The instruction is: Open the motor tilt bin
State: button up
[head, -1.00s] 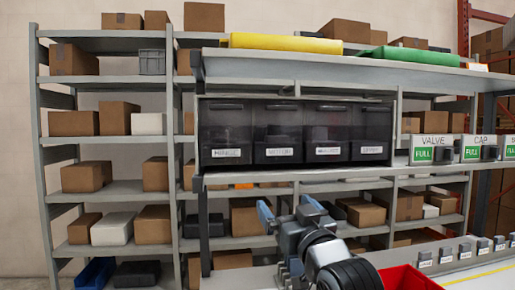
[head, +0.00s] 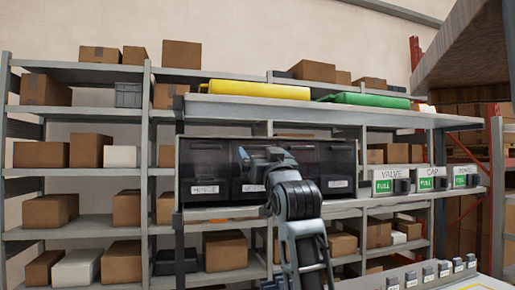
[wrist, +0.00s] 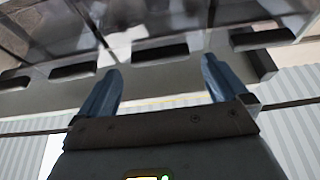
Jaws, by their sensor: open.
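The motor tilt bin (head: 248,178) is the second from the left in a row of dark, see-through bins in the head view. Its front looks upright and closed, and its pale label shows below my gripper. My gripper (head: 258,154) is raised in front of the upper part of this bin, hiding its handle in the head view. In the wrist view my gripper (wrist: 160,64) is open and empty, its two blue fingers spread. A dark handle (wrist: 160,50) lies just beyond and between the fingertips; I cannot see contact.
The hinge bin (head: 204,170) stands to the left, and another bin (head: 338,165) at the right end. A yellow bin lid (head: 258,91) and a green one (head: 370,100) lie on the shelf above. Valve and cap dispensers (head: 400,180) stand at the right.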

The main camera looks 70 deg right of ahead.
aim_at(257, 149)
jog(key=shift+p+x, duration=0.35)
jog(key=shift+x, duration=1.45)
jog(key=shift+f, duration=0.1)
jog(key=c, duration=1.3)
